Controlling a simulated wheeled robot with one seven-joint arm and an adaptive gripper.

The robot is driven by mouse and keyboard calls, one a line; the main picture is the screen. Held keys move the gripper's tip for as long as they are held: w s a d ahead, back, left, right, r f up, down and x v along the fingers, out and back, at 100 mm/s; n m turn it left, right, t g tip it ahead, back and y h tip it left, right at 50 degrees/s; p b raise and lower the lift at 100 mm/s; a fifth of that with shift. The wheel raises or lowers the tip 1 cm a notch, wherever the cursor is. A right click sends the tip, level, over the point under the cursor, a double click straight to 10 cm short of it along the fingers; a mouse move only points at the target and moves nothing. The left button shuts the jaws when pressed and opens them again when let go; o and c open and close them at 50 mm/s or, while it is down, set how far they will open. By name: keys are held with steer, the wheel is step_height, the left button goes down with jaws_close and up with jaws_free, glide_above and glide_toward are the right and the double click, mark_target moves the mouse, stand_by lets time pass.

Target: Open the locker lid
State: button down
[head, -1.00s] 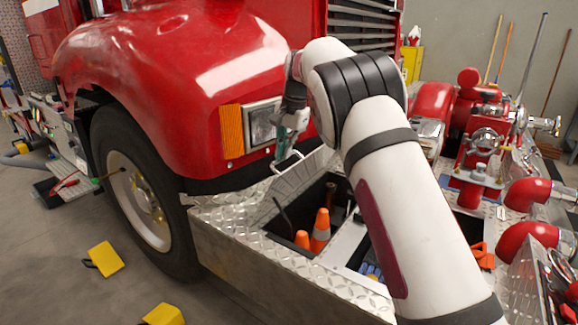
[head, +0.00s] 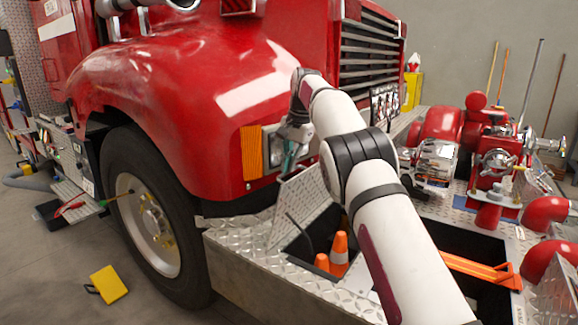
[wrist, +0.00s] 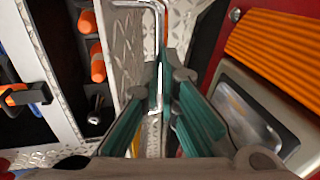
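The locker lid (head: 301,208) is a diamond-plate panel, raised steeply from the bumper deck at the left edge of its opening. In the wrist view the lid (wrist: 126,48) shows beside its chrome U-shaped handle (wrist: 159,30). My gripper (head: 288,168), with teal fingers, is at the lid's upper edge in front of the headlight. In the wrist view my gripper (wrist: 166,82) has its fingers on both sides of one handle bar and looks shut on it. The exact contact is partly hidden. The open locker holds orange-and-white cones (head: 339,252).
The red fender (head: 190,95) and the headlight with its orange marker (wrist: 268,45) are very close to my gripper. Red pump fittings (head: 492,165) stand to the right. An orange tool (head: 480,268) lies across another deck opening. A yellow chock (head: 108,284) is on the floor.

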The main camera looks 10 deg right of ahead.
steer(key=c, duration=2.3)
jaws_free()
steer(key=shift+a+f+g, duration=0.15)
steer(key=shift+f, duration=0.5)
steer(key=shift+a+f+g, duration=0.1)
steer(key=shift+f+g, duration=0.05)
steer(key=shift+f, duration=0.45)
steer(key=o, duration=0.6)
steer(key=shift+o, duration=0.2)
steer(key=shift+f, duration=0.1)
steer(key=shift+w+d, duration=0.1)
steer(key=shift+r, duration=0.2)
